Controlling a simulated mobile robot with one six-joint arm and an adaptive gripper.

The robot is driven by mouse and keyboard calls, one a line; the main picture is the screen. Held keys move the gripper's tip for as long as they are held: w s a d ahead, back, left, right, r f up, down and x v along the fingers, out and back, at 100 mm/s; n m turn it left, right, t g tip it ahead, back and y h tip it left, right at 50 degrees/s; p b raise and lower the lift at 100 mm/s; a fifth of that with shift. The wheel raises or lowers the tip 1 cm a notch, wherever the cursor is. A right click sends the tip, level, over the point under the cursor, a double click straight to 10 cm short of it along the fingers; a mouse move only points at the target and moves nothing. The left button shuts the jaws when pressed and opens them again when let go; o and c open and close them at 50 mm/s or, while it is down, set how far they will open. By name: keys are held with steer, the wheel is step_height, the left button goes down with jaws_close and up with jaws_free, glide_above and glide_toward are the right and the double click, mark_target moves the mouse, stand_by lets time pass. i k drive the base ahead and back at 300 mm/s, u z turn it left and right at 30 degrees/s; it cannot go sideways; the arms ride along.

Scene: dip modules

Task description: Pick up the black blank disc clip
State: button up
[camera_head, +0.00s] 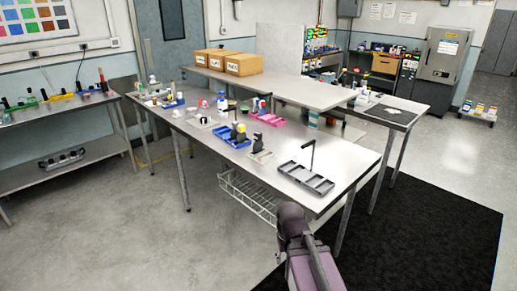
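A small dark upright object (257,142) stands on a light grey tray (263,157) near the front middle of the steel table (225,160). It may be the black blank disc clip, but it is too small to tell. A grey compartment tray (305,179) with a thin black upright post (312,156) sits at the table's right front end. Part of my arm reaches up from the bottom edge, below the table's near corner. I cannot make out my gripper's fingers.
Blue trays (231,136) with dark and yellow items, and a pink tray (268,118), stand farther back. Cardboard boxes (246,64) sit on the rear table. A wire basket (250,199) hangs under the near table. A black mat (425,235) covers the floor at right.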

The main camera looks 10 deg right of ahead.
mark_target(257, 146)
steer(key=i, duration=1.2)
steer(key=u, duration=0.55)
